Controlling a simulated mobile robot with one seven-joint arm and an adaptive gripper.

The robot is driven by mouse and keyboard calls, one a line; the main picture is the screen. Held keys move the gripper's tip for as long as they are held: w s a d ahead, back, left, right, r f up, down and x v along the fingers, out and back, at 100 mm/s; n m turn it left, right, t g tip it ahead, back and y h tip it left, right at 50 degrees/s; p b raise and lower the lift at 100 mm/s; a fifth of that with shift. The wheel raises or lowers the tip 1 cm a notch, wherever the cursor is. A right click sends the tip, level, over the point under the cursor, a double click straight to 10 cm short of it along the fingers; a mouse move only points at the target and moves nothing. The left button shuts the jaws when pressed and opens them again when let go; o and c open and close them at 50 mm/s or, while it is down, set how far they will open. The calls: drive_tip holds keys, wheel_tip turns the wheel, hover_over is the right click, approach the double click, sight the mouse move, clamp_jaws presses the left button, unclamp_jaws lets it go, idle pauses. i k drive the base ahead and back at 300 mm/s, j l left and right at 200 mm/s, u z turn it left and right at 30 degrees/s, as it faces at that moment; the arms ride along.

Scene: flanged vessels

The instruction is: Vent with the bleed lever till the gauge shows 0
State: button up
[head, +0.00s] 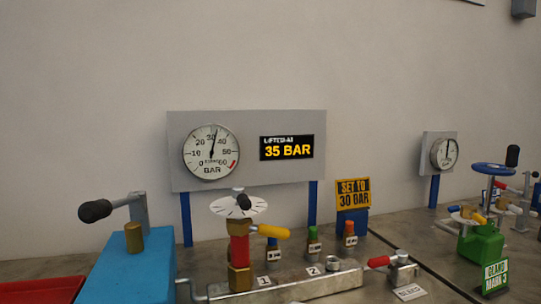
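The round pressure gauge (211,153) is on a grey panel at the back. Its dark needle points nearly straight up, a little past the 30 mark. The bleed lever (379,262) has a red grip that points left from a small metal block (403,270) at the right end of the manifold. A tag in front of the block (410,292) reads BLEED. The lever looks close to level. My gripper is not in view.
A display (287,147) reads LIFTED AT 35 BAR. A sign (353,193) reads SET TO 30 BAR. A red-bodied valve (239,245) with a dial and yellow handle stands left of the lever. A blue pump (131,268) and green valve (481,243) flank the manifold.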

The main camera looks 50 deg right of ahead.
sight(401, 256)
drive_tip(key=k+l, duration=0.45)
drive_tip(key=k+l+z, duration=0.15)
drive_tip(key=z, duration=1.9)
drive_tip(key=i+j+z, duration=0.1)
drive_tip(key=z, duration=0.25)
drive_tip(key=j+z, duration=0.4)
drive_tip(key=i+l, duration=0.05)
